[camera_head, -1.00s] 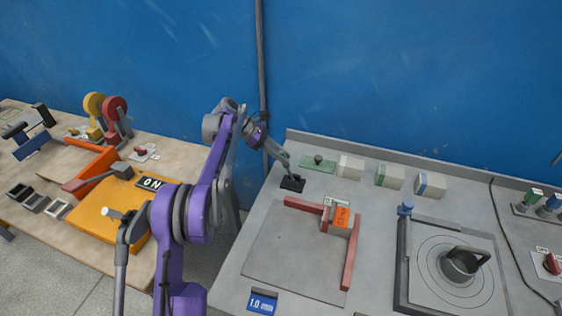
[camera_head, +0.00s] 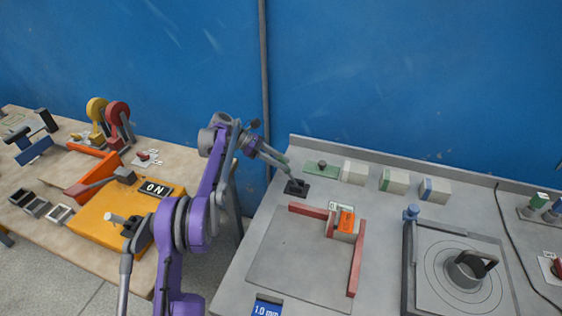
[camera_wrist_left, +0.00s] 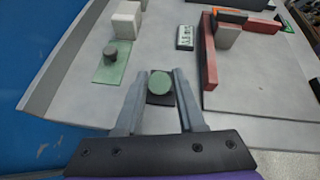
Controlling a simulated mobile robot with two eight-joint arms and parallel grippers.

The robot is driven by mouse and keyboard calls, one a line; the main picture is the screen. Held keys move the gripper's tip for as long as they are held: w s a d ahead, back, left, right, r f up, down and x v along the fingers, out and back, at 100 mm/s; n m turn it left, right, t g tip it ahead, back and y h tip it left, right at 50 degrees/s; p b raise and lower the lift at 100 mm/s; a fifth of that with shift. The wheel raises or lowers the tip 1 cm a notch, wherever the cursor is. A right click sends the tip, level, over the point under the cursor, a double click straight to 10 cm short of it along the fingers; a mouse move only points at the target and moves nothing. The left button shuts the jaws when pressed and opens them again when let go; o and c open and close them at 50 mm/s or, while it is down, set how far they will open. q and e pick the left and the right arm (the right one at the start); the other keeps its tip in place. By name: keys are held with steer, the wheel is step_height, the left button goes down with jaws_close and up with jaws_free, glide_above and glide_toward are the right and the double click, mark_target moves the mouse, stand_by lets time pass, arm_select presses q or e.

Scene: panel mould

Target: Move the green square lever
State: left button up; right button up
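A small lever with a green top (camera_wrist_left: 160,83) stands on a black square base (camera_head: 297,187) on the grey bench. In the left wrist view its top looks rounded rather than square. My left gripper (camera_wrist_left: 158,76) is open, with one finger on each side of the green top; small gaps show between top and fingers. In the head view my left gripper (camera_head: 290,175) points down at the black base and hides most of the lever. My right gripper is in neither view.
A green plate with a dark knob (camera_head: 321,168) and several pale blocks (camera_head: 394,180) line the bench's back edge. Red bars (camera_head: 356,266) and an orange-labelled block (camera_head: 345,224) stand in front. A dial plate (camera_head: 468,270) is at right. The blue wall is close behind.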

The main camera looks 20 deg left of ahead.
arm_select(q)
steer(key=shift+o, duration=1.2)
steer(key=v, duration=1.1)
steer(key=shift+p, duration=0.45)
steer(key=shift+d, duration=0.1)
